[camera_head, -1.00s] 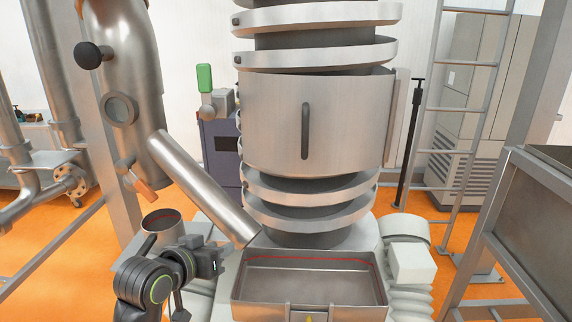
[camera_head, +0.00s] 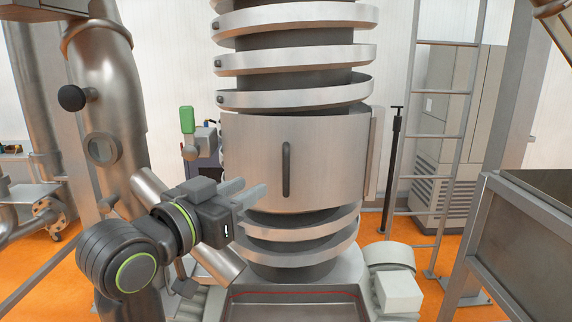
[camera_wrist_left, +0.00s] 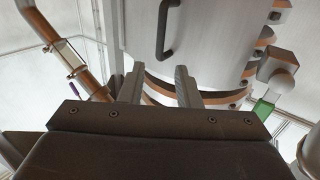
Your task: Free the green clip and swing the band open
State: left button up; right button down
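The green clip (camera_head: 187,119) is a green upright handle at the left side of the steel band (camera_head: 250,155), on a grey bracket. The band wraps the column and has a dark vertical handle (camera_head: 286,170) on its front; it looks closed. My left gripper (camera_head: 252,194) is in front of the band's lower left, below and right of the clip, with its fingers apart and nothing between them. In the left wrist view the band (camera_wrist_left: 200,35) is ahead of the two fingers (camera_wrist_left: 156,84), and the green clip (camera_wrist_left: 263,109) is at the right. My right gripper is not in view.
A thick steel pipe (camera_head: 102,100) stands at left, and a slanted tube (camera_head: 215,262) runs below my left arm. A steel tray (camera_head: 290,305) lies below the column. A ladder (camera_head: 440,140) and a steel hopper (camera_head: 530,230) stand at right.

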aim_at(284, 169)
pick_arm(q)
jog(key=p+x, duration=0.2)
jog(key=x, duration=1)
jog(key=shift+w+d+f+p, duration=0.1)
jog(key=shift+p, duration=0.3)
grip_shut()
